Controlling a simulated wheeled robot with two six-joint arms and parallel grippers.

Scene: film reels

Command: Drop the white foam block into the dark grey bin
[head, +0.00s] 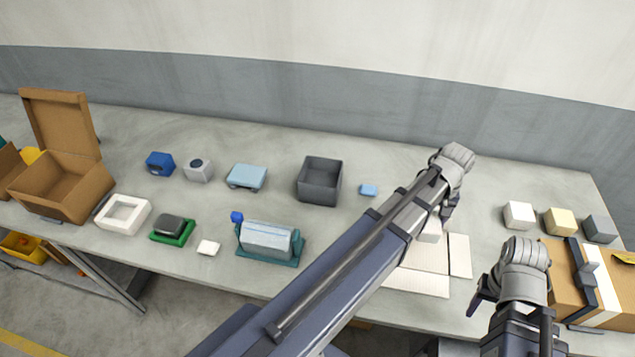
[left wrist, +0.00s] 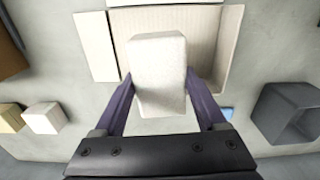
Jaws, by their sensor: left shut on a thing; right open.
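My left gripper (head: 444,208) is shut on the white foam block (head: 431,231), which is partly hidden by the arm in the head view. In the left wrist view, the block (left wrist: 159,72) sits between both fingers of that gripper (left wrist: 158,88), over an open cardboard box. The dark grey bin (head: 311,192) stands left of the gripper in the head view, open at the top, with nothing visible inside. It also shows at the right of the left wrist view (left wrist: 268,117). My right gripper (head: 487,290) is open at the front right, apart from the block.
The open cardboard box (head: 417,283) has its flaps spread. A small blue block (head: 368,190) lies between bin and left arm. White, cream and grey cubes (head: 518,215) and a closed carton (head: 563,276) stand at right. A light-blue object (head: 247,176) is left of the bin.

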